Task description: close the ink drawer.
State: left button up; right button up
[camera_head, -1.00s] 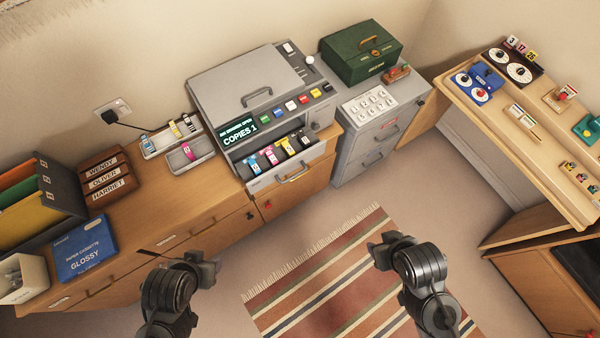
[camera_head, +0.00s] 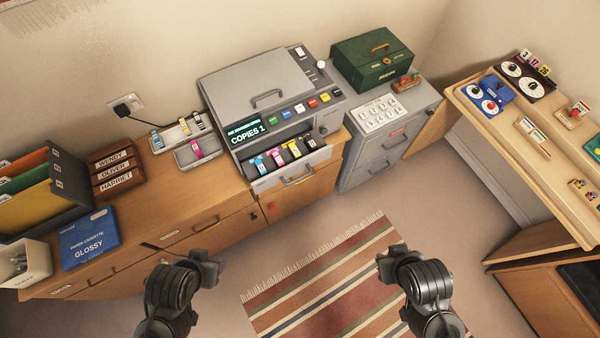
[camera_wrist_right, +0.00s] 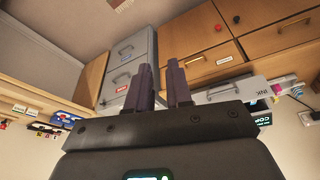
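The grey ink drawer (camera_head: 268,183) stands open at the front of the copier (camera_head: 235,90), pulled out below its panel. It holds cyan, magenta, yellow and black cartridges in a row, and a handle (camera_head: 298,180) is on its front. The drawer's INK-labelled front (camera_wrist_right: 262,92) also shows upside down in the right wrist view. My left gripper (camera_head: 220,264) is in front of the cabinet, away from the drawer; its fingers are not clear. My right gripper (camera_head: 382,262) is over the rug, apart from the drawer. In the wrist view its fingers (camera_wrist_right: 162,85) are apart with nothing between them.
The copier stands on a wooden cabinet (camera_head: 190,206). A grey filing cabinet (camera_head: 372,160) with a green box (camera_head: 372,68) is to its right. A slanted wooden desk (camera_head: 520,150) stands at far right. The floor and striped rug (camera_head: 325,290) in front are free.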

jog(key=shift+w+r+m, duration=0.1)
jog(key=shift+w+m, duration=0.15)
jog(key=shift+m, duration=0.15)
jog(key=shift+c, duration=1.2)
jog(key=w+m+t, duration=0.1)
jog(key=w+a+m+t, duration=0.1)
jog(key=w+m, duration=0.1)
jog(key=w+m+t+y, duration=0.1)
jog(key=w+m, duration=0.1)
jog(key=shift+w+a+r+t, duration=0.1)
jog(key=shift+a+r+t, duration=0.25)
jog(key=shift+t, duration=0.05)
grip_shut()
jog(key=w+a+f+m+t+y+b, duration=0.6)
jog(key=w+a+f+m+b, duration=0.2)
jog(key=a+f+b, duration=0.35)
jog(key=p+x, duration=0.1)
jog(key=x, duration=1.2)
jog(key=shift+w+f+p, duration=0.2)
jog(key=shift+w+p, duration=0.1)
jog(key=shift+p, duration=0.1)
